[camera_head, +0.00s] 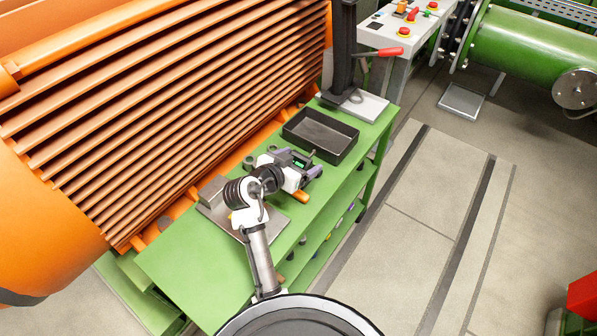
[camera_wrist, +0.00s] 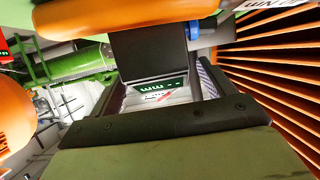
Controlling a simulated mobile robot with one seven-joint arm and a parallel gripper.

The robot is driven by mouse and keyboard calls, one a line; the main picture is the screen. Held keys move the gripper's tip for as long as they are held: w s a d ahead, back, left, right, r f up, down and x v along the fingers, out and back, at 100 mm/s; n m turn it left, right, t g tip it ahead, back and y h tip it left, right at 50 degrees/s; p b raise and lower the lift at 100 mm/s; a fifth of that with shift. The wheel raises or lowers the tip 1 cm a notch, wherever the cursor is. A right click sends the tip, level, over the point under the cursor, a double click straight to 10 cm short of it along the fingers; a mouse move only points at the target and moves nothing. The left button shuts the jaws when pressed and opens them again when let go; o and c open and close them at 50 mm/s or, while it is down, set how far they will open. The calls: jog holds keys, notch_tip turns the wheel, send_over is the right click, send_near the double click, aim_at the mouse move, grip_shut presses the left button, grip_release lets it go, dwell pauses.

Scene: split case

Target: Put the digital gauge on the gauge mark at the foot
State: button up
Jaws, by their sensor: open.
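The digital gauge (camera_head: 299,162), a dark body with a lit green readout, is at the green bench, left of the black tray. In the wrist view, its readout (camera_wrist: 160,86) shows upside down, with a dark block nearer the camera. My gripper (camera_head: 296,166) is over the bench with its fingers on either side of the gauge. The fingers also flank the readout in the wrist view (camera_wrist: 160,95). The jaws are open; whether a finger touches the gauge cannot be told. My arm hides part of the bench. I cannot make out the gauge mark.
The green bench (camera_head: 178,262) stands beside a large orange ribbed casing (camera_head: 170,90). A black tray (camera_head: 325,128) and a dark column stand with a red lever (camera_head: 378,52) are at its far end. A grey plate (camera_head: 217,214) lies by my arm.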

jog(key=c, duration=1.3)
jog(key=shift+r, duration=0.2)
